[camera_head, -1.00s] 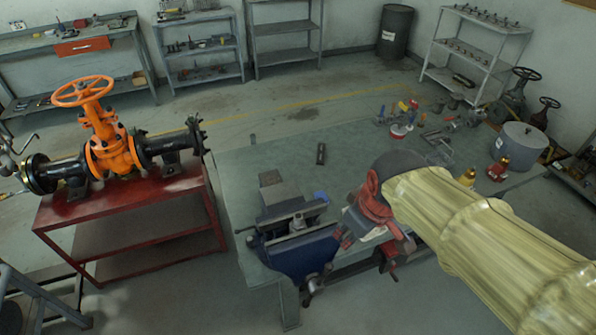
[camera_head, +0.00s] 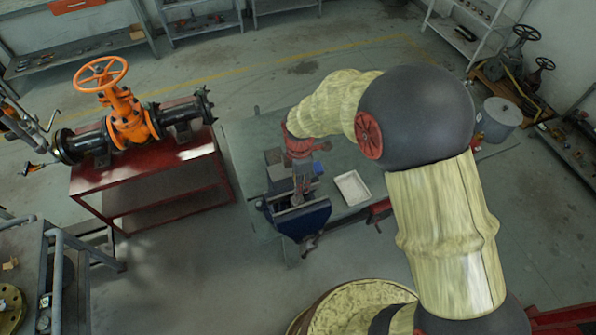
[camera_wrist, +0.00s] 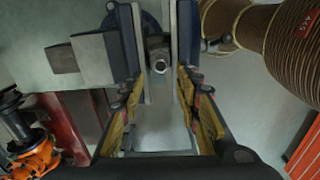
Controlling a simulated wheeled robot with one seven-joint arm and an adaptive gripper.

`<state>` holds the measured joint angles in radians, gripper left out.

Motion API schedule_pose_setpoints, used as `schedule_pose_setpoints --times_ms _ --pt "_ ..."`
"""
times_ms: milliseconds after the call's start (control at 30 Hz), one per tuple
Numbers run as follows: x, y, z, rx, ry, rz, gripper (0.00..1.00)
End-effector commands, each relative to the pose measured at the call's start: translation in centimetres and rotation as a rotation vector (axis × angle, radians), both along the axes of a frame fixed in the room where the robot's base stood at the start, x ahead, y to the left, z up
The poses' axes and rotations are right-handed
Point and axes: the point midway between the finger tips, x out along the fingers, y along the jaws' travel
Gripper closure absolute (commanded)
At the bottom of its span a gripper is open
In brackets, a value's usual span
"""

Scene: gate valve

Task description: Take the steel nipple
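The steel nipple (camera_wrist: 160,63) shows end-on in the wrist view as a small grey ring with a dark bore. It seems to sit between the jaws of the blue vise (camera_head: 301,221), which also shows in the wrist view (camera_wrist: 92,58). My gripper (camera_wrist: 160,92) is open, one finger left and one right of the nipple, with gaps on both sides. In the head view my gripper (camera_head: 303,185) points down over the vise. The nipple cannot be made out there, and my arm covers much of the bench.
A white tray (camera_head: 351,188) lies on the green workbench (camera_head: 243,150), right of the vise. A red stand (camera_head: 190,150) at left carries the orange gate valve (camera_head: 126,118). A grey pot (camera_head: 499,118) is at the far right.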

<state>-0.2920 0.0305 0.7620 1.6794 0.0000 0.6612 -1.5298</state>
Motion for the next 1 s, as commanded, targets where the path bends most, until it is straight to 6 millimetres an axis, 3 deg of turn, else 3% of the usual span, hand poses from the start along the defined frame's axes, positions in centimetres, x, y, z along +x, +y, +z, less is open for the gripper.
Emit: schedule_pose_setpoints --times_ms 367,1000 --pt "-0.1 0.3 -1.4 -0.003 0.01 0.035 0.67" --pt "0.0 0.2 -6.7 -0.002 0.009 0.034 0.67"
